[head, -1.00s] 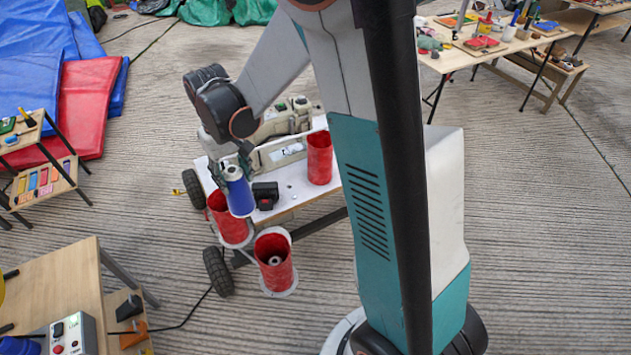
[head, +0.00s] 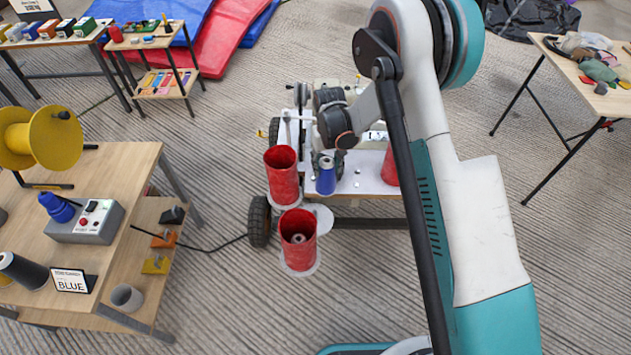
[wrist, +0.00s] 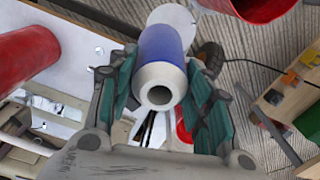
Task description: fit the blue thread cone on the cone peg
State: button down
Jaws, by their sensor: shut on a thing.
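The blue thread cone (head: 326,180), a blue body with silver-grey ends, is held in my gripper (head: 327,160) above the white cart. In the wrist view my gripper (wrist: 158,95) is shut around the cone (wrist: 163,50), whose holed grey end faces the camera. In the head view the cone hangs roughly upright, just right of the left red tube (head: 281,175). A nearer red tube (head: 298,245) on a white disc has a small grey round piece inside. I cannot tell whether that piece is the cone peg.
A third red tube (head: 391,168) stands behind my arm on the white cart top (head: 372,183). The wooden table (head: 110,165) at left holds a yellow spool (head: 52,137), a grey button box (head: 88,222) and a blue piece (head: 57,207). Floor between table and cart is clear except for a cable.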

jog(key=a+f+b, duration=0.3)
jog(key=a+f, duration=0.1)
jog(key=f, duration=0.9)
jog(key=shift+w+f, duration=0.2)
jog(key=shift+f, duration=4.1)
dwell(1.7)
jog(key=c, duration=0.8)
grip_release()
jog(key=shift+o, duration=0.3)
